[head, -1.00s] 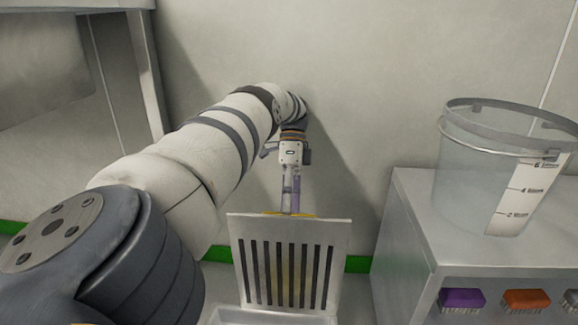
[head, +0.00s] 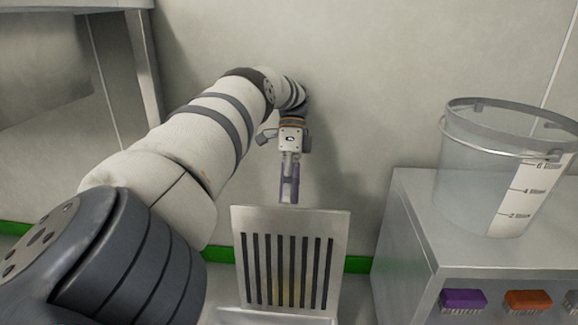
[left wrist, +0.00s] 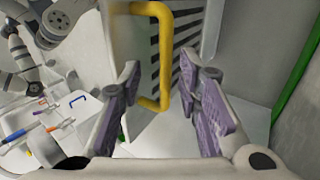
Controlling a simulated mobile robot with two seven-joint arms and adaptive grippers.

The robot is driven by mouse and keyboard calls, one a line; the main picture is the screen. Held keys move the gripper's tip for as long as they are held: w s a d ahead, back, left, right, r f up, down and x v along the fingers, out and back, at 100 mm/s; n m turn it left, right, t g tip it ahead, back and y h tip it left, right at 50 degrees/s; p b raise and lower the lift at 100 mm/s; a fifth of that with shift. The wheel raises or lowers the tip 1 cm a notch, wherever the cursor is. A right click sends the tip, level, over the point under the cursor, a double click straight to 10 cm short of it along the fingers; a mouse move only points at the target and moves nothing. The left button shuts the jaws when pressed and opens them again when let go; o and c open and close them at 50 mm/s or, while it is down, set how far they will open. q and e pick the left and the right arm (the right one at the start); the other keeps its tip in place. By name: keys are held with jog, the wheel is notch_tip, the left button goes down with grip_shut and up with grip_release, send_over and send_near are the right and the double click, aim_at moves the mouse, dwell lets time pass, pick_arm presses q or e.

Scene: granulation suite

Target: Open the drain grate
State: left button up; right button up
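The drain grate (head: 287,222), a pale metal plate with dark slots, stands nearly upright over the drain's pale rim (head: 265,318). My left gripper (head: 289,200) is just above and behind its top edge in the head view. In the left wrist view the grate's slotted face (left wrist: 184,40) and its yellow handle (left wrist: 164,60) show beyond the fingers. The purple-padded fingers (left wrist: 160,78) are spread apart, with nothing clamped between them. The handle is hidden behind the grate in the head view. My right gripper is not in view.
A metal cabinet (head: 408,240) stands to the right, bearing a clear graduated bucket (head: 465,170). Purple (head: 463,299) and orange (head: 527,301) brushes sit in its front. The wall (head: 370,90) is close behind my left gripper. A metal stand (head: 140,60) is at upper left.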

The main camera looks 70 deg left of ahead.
pick_arm(q)
notch_tip(320, 180, up, 7)
dwell(0.4)
jog(key=shift+d+f, duration=0.1)
jog(key=shift+f, duration=0.05)
